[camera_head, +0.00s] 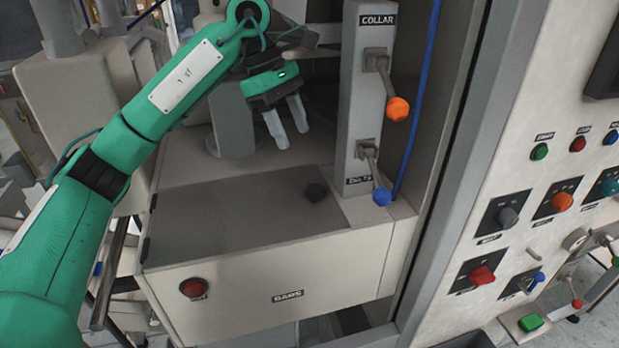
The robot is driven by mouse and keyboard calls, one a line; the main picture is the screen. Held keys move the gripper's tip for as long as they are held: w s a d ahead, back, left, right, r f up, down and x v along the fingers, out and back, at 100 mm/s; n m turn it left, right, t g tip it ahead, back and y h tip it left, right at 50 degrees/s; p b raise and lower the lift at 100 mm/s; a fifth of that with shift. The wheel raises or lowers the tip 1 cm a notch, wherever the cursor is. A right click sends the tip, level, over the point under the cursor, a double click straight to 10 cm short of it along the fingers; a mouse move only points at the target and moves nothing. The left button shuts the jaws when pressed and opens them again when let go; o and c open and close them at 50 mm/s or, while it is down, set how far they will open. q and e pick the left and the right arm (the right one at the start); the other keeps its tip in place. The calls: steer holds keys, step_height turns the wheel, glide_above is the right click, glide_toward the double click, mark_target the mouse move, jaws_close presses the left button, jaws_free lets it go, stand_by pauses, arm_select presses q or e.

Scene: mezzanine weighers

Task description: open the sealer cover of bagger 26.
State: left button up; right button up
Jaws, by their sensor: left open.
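No number 26 is readable. My left gripper (293,138) is open and empty, with its two grey fingers pointing down. In the picture it is above and slightly left of the knob, apart from it. My right gripper is not in view.
A post (357,95) labelled COLLAR stands right behind the panel, with an orange-knobbed lever (397,108) and a blue-knobbed lever (381,195). A blue cable hangs beside it. The box front has a red button (193,288). A control panel (540,180) fills the right.

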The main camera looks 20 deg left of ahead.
arm_select(q)
steer(key=p, duration=0.2)
glide_toward(315, 188)
steer(key=f, duration=0.2)
steer(key=x, duration=0.2)
steer(key=p+x, duration=0.1)
steer(key=x, duration=0.2)
steer(key=shift+s+d+r, duration=0.1)
steer(key=shift+d, duration=0.3)
steer(key=shift+d+f+p, duration=0.2)
steer(key=shift+f+p, duration=0.1)
steer(key=shift+f, duration=0.35)
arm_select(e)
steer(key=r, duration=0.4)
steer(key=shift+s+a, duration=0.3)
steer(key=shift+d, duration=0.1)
arm_select(q)
steer(key=shift+c, duration=0.8)
jaws_close()
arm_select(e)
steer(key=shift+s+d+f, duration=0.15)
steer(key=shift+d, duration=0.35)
